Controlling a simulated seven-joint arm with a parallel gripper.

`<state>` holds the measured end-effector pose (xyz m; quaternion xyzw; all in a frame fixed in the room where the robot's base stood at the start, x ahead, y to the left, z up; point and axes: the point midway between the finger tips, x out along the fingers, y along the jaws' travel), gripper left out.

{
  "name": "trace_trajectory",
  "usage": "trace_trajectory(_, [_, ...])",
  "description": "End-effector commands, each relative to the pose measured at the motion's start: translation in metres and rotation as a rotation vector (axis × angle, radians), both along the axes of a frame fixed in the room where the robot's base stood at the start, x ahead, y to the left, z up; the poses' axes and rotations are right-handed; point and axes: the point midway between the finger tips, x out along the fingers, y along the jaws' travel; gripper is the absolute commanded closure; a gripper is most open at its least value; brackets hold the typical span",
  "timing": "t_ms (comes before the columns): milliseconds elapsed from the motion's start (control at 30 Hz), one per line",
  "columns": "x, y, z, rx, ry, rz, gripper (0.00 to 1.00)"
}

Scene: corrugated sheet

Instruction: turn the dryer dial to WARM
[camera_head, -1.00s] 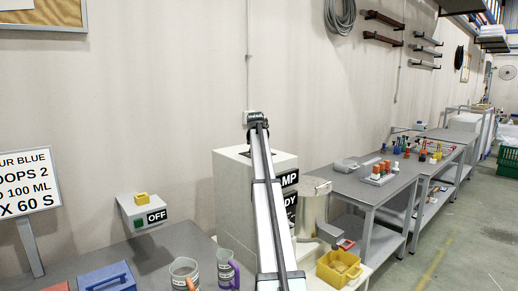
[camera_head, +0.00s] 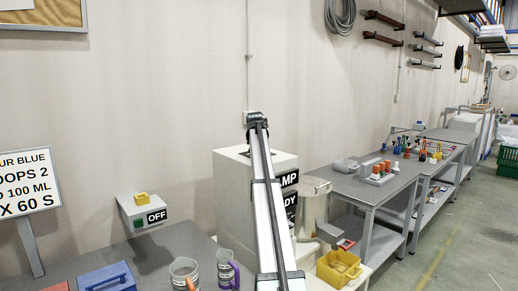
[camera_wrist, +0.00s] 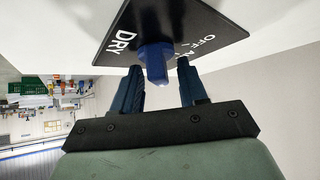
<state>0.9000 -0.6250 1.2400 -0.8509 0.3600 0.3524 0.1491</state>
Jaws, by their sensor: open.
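In the wrist view a blue dial knob (camera_wrist: 154,62) sticks out from a dark plate (camera_wrist: 190,22) lettered DRY and OFF, with another label partly covered. WARM cannot be read. My gripper (camera_wrist: 160,68) is open, with one dark blue finger on each side of the knob. The knob sits between the fingertips with gaps visible; contact cannot be made out. In the head view my arm crosses in front of a pale box (camera_head: 230,190) with partly hidden black labels ending in AMP and DY. The gripper and dial are hidden there.
A wall box (camera_head: 150,213) marked OFF stands left, above the grey bench (camera_head: 150,258) with mugs (camera_head: 185,272) and a blue case (camera_head: 106,277). A yellow bin (camera_head: 338,267) and a cream cylinder (camera_head: 314,205) are to the right of my arm. Grey tables stand farther right.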

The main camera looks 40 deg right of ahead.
Motion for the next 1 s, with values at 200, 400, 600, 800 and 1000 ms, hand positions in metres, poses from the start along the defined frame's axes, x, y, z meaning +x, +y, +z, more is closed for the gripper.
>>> trace_trajectory(200, [-0.011, 0.011, 0.015, -0.001, -0.001, 0.000, 0.57])
trace_trajectory(400, [-0.030, 0.030, 0.041, -0.002, -0.002, 0.000, 0.57])
trace_trajectory(600, [-0.048, 0.049, 0.068, -0.001, -0.001, 0.000, 0.57])
trace_trajectory(800, [-0.061, 0.063, 0.087, -0.001, -0.001, 0.000, 0.57])
trace_trajectory(1000, [-0.067, 0.069, 0.096, 0.000, 0.000, 0.000, 0.57])
